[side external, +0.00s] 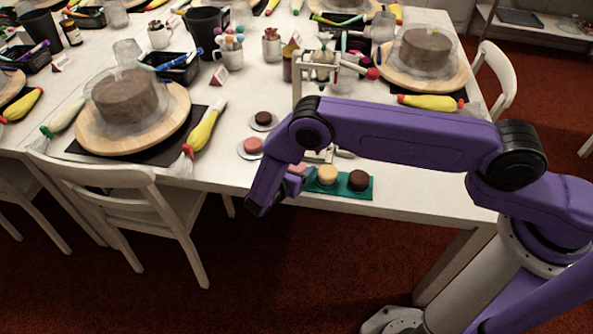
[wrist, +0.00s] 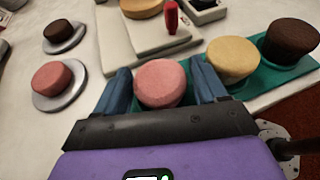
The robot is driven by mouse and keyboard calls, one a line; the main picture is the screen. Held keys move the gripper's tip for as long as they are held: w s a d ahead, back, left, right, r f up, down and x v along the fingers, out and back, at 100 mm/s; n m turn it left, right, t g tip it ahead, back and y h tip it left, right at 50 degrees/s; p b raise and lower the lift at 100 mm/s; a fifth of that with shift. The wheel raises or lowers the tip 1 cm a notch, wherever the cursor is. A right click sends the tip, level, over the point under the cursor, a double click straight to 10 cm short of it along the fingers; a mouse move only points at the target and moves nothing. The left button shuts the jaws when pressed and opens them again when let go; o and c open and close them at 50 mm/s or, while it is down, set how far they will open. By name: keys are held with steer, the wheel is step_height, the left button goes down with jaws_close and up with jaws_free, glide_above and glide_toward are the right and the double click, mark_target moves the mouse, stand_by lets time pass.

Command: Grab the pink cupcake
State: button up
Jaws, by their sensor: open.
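A pink cupcake (wrist: 161,83) stands at the left end of a row on the green tray (side external: 345,191). In the wrist view it sits between the two blue fingers of my gripper (wrist: 162,80). The fingers are open, one on each side of it; I cannot tell whether they touch it. In the side view my gripper (side external: 295,183) is at the tray's left end, and my arm mostly hides this cupcake. A second pink cupcake (side external: 253,146) sits on a small saucer further left; it also shows in the wrist view (wrist: 51,77).
A cream cupcake (wrist: 232,58) stands close to the right finger, with a dark brown one (wrist: 290,40) beyond it. Another dark cupcake (side external: 263,118) is on a saucer. A white stand (wrist: 120,45) is just behind the tray. The table's front edge is near.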

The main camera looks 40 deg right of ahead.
steer(key=shift+w+d+f, duration=0.15)
steer(key=shift+d, duration=0.15)
steer(key=c, duration=0.8)
